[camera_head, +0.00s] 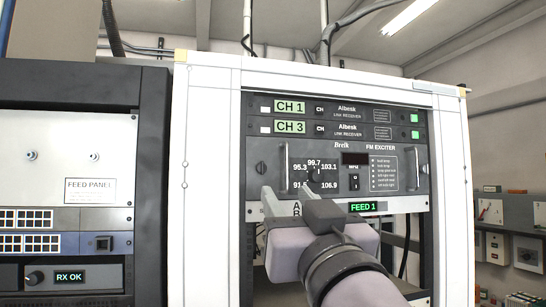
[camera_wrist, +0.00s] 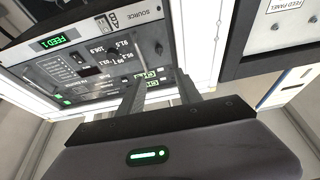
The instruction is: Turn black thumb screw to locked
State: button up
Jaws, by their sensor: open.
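The FM exciter (camera_head: 350,150) in the white rack has a dark round slotted screw (camera_head: 260,168) at its left edge and a similar one (camera_head: 425,168) at its right edge. The frames do not show which of them is the thumb screw of the task, nor a clear locked mark. My gripper (camera_head: 287,193) is open and empty in front of the exciter's lower left part, below and right of the left screw. In the wrist view my gripper (camera_wrist: 159,76) points at the panel, which appears upside down, with nothing between the fingers.
Metal handles (camera_head: 284,166) stick out beside the screws. A frequency dial (camera_head: 314,174) is partly covered by my gripper. A green FEED 1 display (camera_head: 363,207) sits below. Link receivers (camera_head: 345,115) are above. A dark rack with a feed panel (camera_head: 90,190) stands left.

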aim_at(263, 164)
jog(key=p+x, duration=0.5)
jog(key=x, duration=0.9)
jog(key=shift+w+a, duration=0.25)
jog(key=shift+w, duration=0.1)
jog(key=shift+w+a, duration=0.1)
jog(key=shift+w, duration=0.35)
jog(key=shift+s+r, duration=0.1)
jog(key=shift+c, duration=0.4)
grip_shut()
